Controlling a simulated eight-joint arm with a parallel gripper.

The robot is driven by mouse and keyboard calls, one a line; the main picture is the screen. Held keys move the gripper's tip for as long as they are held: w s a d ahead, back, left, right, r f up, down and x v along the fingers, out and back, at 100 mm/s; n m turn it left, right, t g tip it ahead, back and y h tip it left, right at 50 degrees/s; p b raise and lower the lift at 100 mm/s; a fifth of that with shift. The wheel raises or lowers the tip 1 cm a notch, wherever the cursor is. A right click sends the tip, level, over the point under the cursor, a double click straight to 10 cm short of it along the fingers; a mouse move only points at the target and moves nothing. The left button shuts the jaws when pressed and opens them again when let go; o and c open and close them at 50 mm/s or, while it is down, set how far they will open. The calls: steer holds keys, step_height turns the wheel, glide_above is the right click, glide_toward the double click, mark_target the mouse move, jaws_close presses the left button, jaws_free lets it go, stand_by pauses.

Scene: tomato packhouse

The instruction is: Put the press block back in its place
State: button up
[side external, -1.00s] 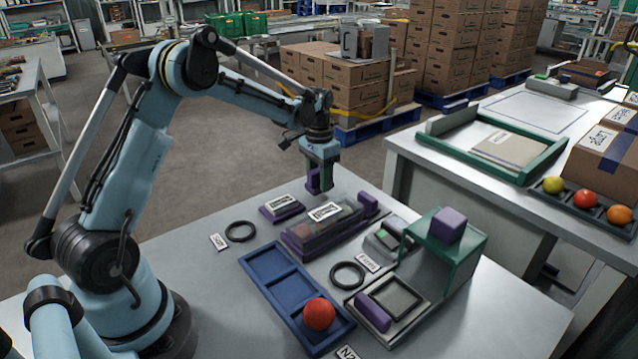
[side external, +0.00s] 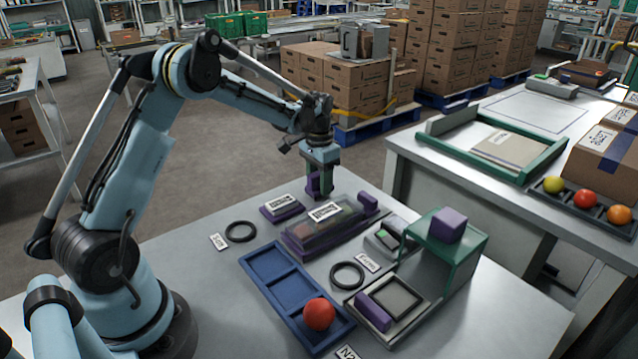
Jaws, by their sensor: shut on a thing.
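My gripper (side external: 318,189) hangs pointing down just behind the clear-lidded purple tray (side external: 290,245). It is shut on a purple block (side external: 313,185), which is partly hidden by the fingers; I take it for the press block. The block is close above the far part of the bench, and I cannot tell whether it touches. Other purple blocks show: one on top of the green stand (side external: 466,267), one (side external: 373,314) at the grey framed plate (side external: 417,306), and one (side external: 368,202) at the clear-lidded tray's right end.
A blue compartment tray (side external: 268,262) holds a red tomato (side external: 319,314) at its near end. Two black rings (side external: 241,232) (side external: 348,275) and a small labelled purple piece (side external: 282,209) lie on the bench. A small grey device (side external: 386,240) stands beside the green stand.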

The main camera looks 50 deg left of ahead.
steer(key=shift+f, duration=0.3)
steer(key=o, duration=1)
steer(key=shift+c, duration=0.4)
steer(key=shift+c, duration=1.3)
steer(key=shift+r, duration=3.55)
